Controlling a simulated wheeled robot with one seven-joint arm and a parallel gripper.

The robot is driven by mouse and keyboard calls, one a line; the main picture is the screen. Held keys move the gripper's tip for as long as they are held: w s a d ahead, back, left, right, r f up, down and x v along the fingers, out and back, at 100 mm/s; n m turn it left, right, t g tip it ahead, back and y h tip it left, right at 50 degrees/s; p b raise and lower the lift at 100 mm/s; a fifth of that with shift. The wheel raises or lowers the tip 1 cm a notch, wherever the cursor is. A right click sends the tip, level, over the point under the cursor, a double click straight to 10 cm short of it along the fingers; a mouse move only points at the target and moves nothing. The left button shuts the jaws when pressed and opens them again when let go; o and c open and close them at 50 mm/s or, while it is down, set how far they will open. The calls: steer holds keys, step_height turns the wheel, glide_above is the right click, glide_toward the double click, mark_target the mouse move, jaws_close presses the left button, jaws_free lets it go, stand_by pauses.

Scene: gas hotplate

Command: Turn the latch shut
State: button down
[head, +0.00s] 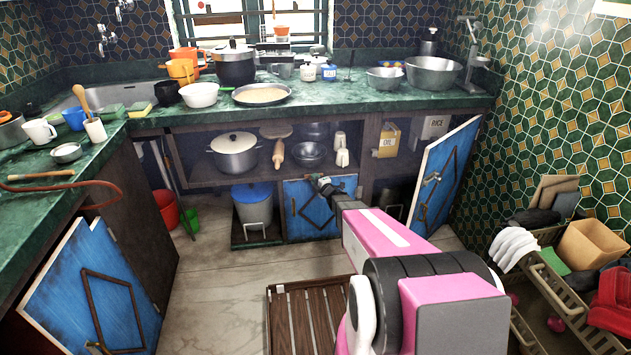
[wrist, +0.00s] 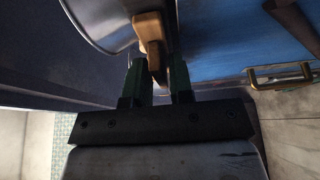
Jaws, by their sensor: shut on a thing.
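The latch (wrist: 150,35) is a small light-brown wooden piece, seen in the wrist view at the left edge of a blue door. My gripper (wrist: 157,68) has its two dark green fingers shut on its near end. The latch looks roughly upright in that picture; its pivot is not clear. The blue door (wrist: 225,40) is a low panel under the counter and also shows in the head view (head: 293,216). There my gripper (head: 322,186) is at its top, and I cannot make out the latch.
A brass handle (wrist: 280,76) is right of my gripper. A steel pot with a blue lid (head: 253,206) stands in the open bay left of the door. Another blue door (head: 440,180) hangs open at right. A wooden slatted crate (head: 305,318) is on the floor.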

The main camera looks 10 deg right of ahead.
steer(key=shift+m, duration=0.3)
steer(key=m+t+h, duration=0.2)
steer(key=m, duration=0.5)
steer(key=m+t+h, duration=0.2)
steer(key=m, duration=0.5)
steer(key=m+t+h, duration=0.1)
steer(key=m+h, duration=0.1)
steer(key=m, duration=0.5)
steer(key=shift+a+f+t+h, duration=0.2)
steer(key=shift+t+h, duration=0.1)
steer(key=shift+t, duration=0.1)
steer(key=shift+m, duration=0.6)
steer(key=c, duration=1.2)
jaws_free()
steer(key=shift+s, duration=0.15)
